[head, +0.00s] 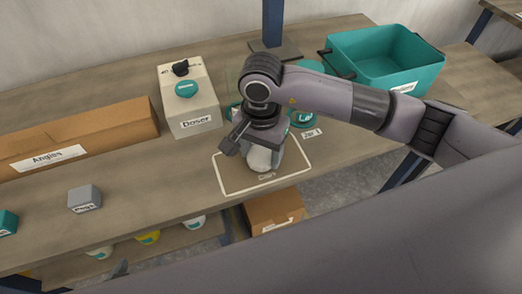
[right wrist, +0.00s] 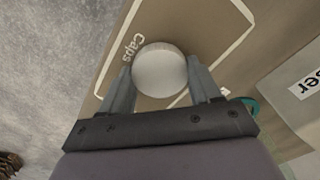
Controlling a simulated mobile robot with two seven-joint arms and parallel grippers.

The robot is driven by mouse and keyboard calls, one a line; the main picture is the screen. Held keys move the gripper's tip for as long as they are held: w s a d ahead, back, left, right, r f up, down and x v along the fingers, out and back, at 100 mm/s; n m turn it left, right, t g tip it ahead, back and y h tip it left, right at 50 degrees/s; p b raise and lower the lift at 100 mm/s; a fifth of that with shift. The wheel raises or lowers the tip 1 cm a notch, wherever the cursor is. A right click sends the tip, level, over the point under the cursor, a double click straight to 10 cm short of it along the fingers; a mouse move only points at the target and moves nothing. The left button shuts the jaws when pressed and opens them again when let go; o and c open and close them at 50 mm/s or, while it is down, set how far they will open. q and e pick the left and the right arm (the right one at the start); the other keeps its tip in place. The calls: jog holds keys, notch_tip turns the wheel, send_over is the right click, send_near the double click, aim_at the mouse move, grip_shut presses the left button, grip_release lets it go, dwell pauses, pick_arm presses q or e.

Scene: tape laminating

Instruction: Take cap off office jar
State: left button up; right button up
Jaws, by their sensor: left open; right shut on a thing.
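A round white cap (right wrist: 160,70) is between the two fingers of my right gripper (right wrist: 158,88) in the right wrist view. The fingers press on its opposite sides, seen from above. In the head view, my right gripper (head: 258,146) points down over the white-outlined area marked "Caps", with a pale rounded thing (head: 262,159) under it. My gripper hides much of it, so I cannot tell whether the cap is on a jar or apart from one. My left gripper is not in view.
A white dozer box (head: 195,112) stands behind left, a long cardboard box (head: 82,138) at the left, a small grey block (head: 84,198) in front. A teal crate (head: 425,72) stands at the back right. The table's front edge is close to the outlined area (head: 226,190).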

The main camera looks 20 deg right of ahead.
aim_at(261, 155)
jog(key=shift+f, duration=0.25)
jog(key=shift+f, duration=0.1)
jog(key=o, duration=0.8)
jog(key=shift+f, duration=0.1)
jog(key=shift+c, duration=0.2)
jog(key=o, duration=0.4)
jog(key=shift+r, duration=0.2)
jog(key=shift+r, duration=0.2)
notch_tip(261, 155, up, 12)
jog(key=shift+f, duration=0.15)
